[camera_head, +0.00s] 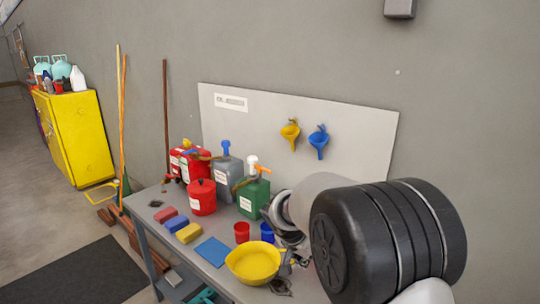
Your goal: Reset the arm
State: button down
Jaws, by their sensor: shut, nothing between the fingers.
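My arm fills the lower right, with a large black ribbed joint and pale links in front of the table. My gripper (296,257) shows only in part as grey metal below the arm, at the right of the yellow pan (253,264). It is shut and holds nothing. Much of it is hidden or hard to make out. On the table stand a green pump container (253,199), a grey container with a blue pump (229,173), and red containers (202,198).
Red (241,232) and blue (267,233) cups, coloured blocks (177,223) and a blue mat (212,251) lie on the table. Yellow (290,133) and blue (319,140) funnels hang on the back panel. A yellow cabinet (78,135) stands far left. Floor left of the table is mostly clear.

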jog(key=s+d+r+n+y, duration=0.1)
jog(key=s+d+r+n, duration=0.1)
jog(key=s+r, duration=0.55)
jog(key=s+d+r+n, duration=0.1)
jog(key=s+d+r, duration=0.3)
jog(key=s, duration=0.7)
jog(key=s+a+n+y, duration=0.1)
jog(key=s+n, duration=0.1)
jog(key=s, duration=0.6)
jog(key=s+a+n+y, duration=0.1)
jog(key=s+n, duration=0.1)
jog(key=s, duration=0.7)
jog(key=shift+s+a+r, duration=0.15)
jog(key=shift+a+r, duration=0.15)
jog(key=shift+a, duration=0.05)
